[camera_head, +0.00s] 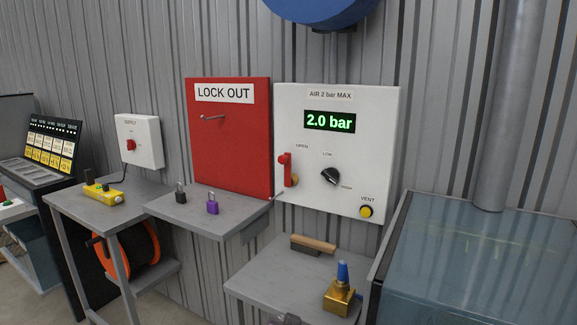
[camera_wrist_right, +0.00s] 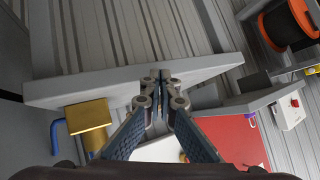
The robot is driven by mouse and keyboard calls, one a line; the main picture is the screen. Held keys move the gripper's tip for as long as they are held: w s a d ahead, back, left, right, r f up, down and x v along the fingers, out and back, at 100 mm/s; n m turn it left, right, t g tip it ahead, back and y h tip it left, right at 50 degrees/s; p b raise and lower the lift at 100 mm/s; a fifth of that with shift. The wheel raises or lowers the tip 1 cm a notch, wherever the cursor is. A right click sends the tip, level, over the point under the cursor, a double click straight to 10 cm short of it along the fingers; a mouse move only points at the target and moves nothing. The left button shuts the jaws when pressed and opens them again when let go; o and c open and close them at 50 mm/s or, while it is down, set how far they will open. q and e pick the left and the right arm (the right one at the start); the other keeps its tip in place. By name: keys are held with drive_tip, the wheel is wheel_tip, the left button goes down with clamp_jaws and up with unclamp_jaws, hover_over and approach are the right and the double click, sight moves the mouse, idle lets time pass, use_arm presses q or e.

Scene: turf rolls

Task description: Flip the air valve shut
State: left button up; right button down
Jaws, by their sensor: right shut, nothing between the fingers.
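The air valve is a red lever (camera_head: 286,168) with a brass body (camera_head: 295,181) on the white air panel (camera_head: 375,130). The lever stands about upright, just left of and below the OPEN label. The panel's display reads 2.0 bar. My right gripper (camera_wrist_right: 160,88) is shut and empty in the wrist view. Part of the white panel (camera_wrist_right: 158,150) shows behind its fingers there, but I cannot make out the red lever. In the head view only a small grey piece at the bottom edge may be part of my right gripper. My left gripper is not in view.
Below the panel, a grey shelf (camera_head: 262,279) holds a wooden-handled brush (camera_head: 313,243) and a brass block with a blue top (camera_head: 340,291). A red LOCK OUT board (camera_head: 230,145) is left of the panel, above a shelf with two padlocks. A glass-topped tank (camera_head: 480,265) stands right.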

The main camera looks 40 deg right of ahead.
drive_tip(key=w+d+r+m+h, duration=0.2)
drive_tip(key=w+d+r+m, duration=0.2)
drive_tip(key=r, duration=0.7)
drive_tip(key=w+d+r+m+t+h, duration=0.1)
drive_tip(key=w+d+r+m+h, duration=0.2)
drive_tip(key=r+m, duration=0.4)
drive_tip(key=w+d+r+m+h, duration=0.3)
drive_tip(key=w+d+r+m, duration=0.1)
drive_tip(key=r, duration=1.1)
drive_tip(key=shift+w+d+m+t, duration=0.4)
drive_tip(key=shift+w+m, duration=0.3)
drive_tip(key=shift+m, duration=0.4)
